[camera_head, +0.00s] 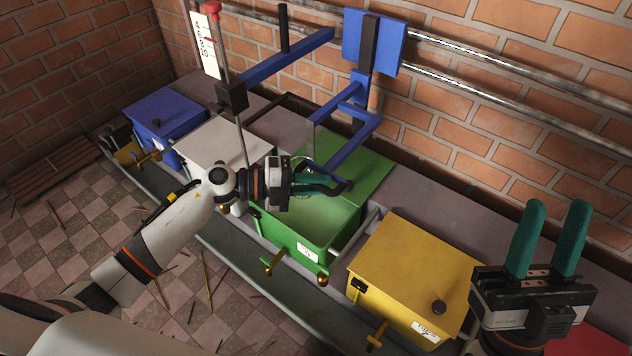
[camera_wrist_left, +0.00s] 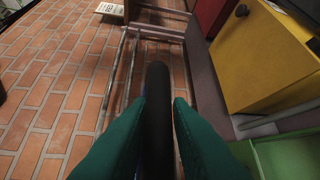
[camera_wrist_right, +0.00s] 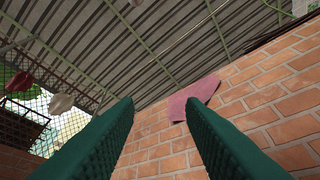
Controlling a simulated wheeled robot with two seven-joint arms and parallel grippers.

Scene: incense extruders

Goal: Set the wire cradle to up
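A blue frame (camera_head: 351,112) with bent arms stands in front of the brick wall, over the open green box (camera_head: 318,222). I cannot tell for certain which part is the wire cradle; a thin pale wire loop (camera_head: 301,163) shows just behind my left gripper. The handle's lower part is hidden. My right gripper (camera_head: 552,225) is open and empty, pointing up at the right.
A yellow box (camera_head: 415,270) stands right of the green one; white (camera_head: 225,145) and blue (camera_head: 165,118) boxes stand left. A dark lever rod (camera_head: 232,80) with a red knob rises over the white box. Metal pipes (camera_head: 480,87) run along the wall.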

